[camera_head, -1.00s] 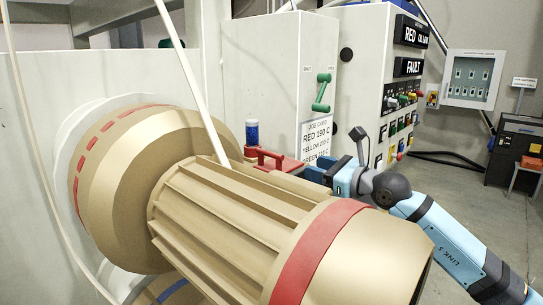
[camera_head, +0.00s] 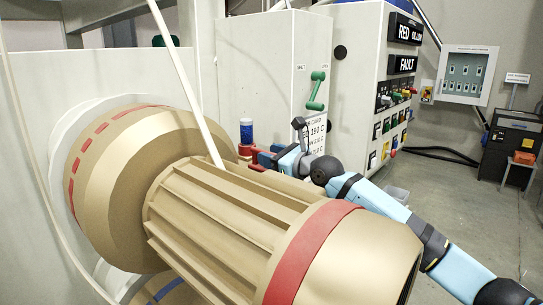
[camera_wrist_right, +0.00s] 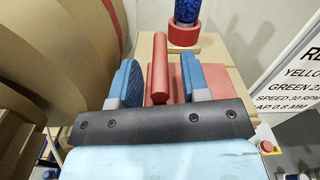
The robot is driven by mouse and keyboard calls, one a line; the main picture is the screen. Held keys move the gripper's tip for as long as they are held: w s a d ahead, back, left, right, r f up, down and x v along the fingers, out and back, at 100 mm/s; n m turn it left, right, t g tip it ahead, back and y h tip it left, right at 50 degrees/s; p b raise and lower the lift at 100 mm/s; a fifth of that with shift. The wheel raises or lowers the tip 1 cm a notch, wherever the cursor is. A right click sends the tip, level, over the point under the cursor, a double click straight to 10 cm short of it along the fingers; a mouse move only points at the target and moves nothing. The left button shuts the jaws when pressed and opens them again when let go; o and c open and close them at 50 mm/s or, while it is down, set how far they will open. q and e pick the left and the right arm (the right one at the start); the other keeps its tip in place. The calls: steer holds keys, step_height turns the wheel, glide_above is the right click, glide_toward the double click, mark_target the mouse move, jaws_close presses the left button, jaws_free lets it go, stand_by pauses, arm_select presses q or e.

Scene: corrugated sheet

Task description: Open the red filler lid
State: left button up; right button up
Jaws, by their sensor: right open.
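The red filler lid (camera_wrist_right: 207,72) lies flat beside the big tan roll in the right wrist view. A raised red bar handle (camera_wrist_right: 160,68) runs along it. My right gripper (camera_wrist_right: 160,78) is open, with one blue finger on each side of the handle. Gaps show between the fingers and the handle. In the head view the right gripper (camera_head: 268,157) is over the lid, and only a small red part of the lid (camera_head: 257,168) shows behind the tan roll. My left gripper is not in view.
A blue-filled cylinder with a red base (camera_head: 246,132) stands just beyond the lid. The ribbed tan roll (camera_head: 230,205) is close on the near side. A white cabinet with a job card (camera_head: 317,135) stands behind. A control panel (camera_head: 396,100) is farther right.

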jaws_close()
steer(key=shift+r, duration=0.15)
